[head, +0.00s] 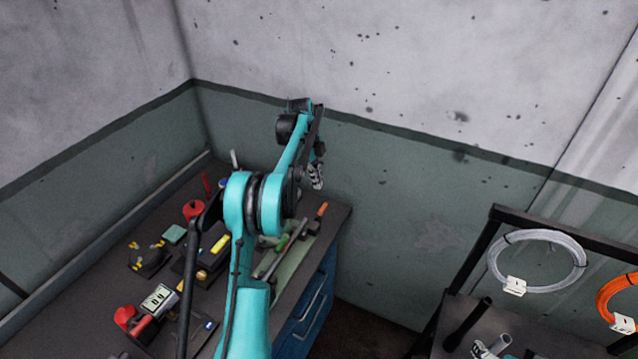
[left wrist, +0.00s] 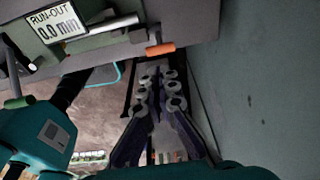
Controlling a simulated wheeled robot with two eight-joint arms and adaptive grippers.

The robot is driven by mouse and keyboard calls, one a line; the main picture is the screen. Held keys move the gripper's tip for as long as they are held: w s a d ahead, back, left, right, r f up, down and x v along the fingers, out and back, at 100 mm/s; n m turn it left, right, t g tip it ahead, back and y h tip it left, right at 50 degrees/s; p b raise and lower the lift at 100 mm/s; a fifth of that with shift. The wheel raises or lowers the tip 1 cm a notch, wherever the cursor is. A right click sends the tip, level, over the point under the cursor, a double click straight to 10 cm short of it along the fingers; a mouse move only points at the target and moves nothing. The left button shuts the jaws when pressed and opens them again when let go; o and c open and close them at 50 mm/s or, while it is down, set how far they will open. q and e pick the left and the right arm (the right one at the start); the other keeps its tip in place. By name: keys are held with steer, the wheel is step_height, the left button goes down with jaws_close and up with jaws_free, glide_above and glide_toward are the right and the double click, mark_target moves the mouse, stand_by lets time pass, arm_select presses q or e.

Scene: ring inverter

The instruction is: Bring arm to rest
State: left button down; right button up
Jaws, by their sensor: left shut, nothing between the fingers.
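My left arm, teal with black joints, rises from the bottom of the head view and reaches over the far end of the workbench. My left gripper (head: 316,176) hangs off the arm's end near the back wall, above the bench's right end. In the left wrist view, its two fingers (left wrist: 160,78) with grey rounded pads lie close together, shut, with nothing seen between them. My right gripper cannot be made out in either view.
The dark workbench (head: 85,285) holds a gauge (head: 157,298), red parts and tools. A blue drawer cabinet (head: 312,306) stands under its right end. At right, a rack (head: 560,226) carries a white coil (head: 494,262) and an orange coil (head: 602,298). Walls close off the back and left.

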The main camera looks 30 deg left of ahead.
stand_by(0.3)
arm_select(q)
steer(key=s+d+r+n+t+y+b, duration=0.1)
steer(key=s+d+r+n+t+b, duration=0.2)
steer(key=s+d, duration=0.45)
steer(key=s+d+r+n+y+b, duration=0.1)
steer(key=s+d+r+n+b, duration=0.25)
steer(key=s+d+n, duration=0.35)
steer(key=s+d+f+n+t+b, duration=0.2)
steer(key=s+d+f+n, duration=0.1)
steer(key=s, duration=0.5)
steer(key=s+d+f+n+t+b, duration=0.2)
steer(key=s+d+f+n, duration=0.2)
steer(key=s+f, duration=0.3)
steer(key=shift+s+d+f, duration=0.35)
steer(key=shift+s+d, duration=0.55)
steer(key=shift+s, duration=0.15)
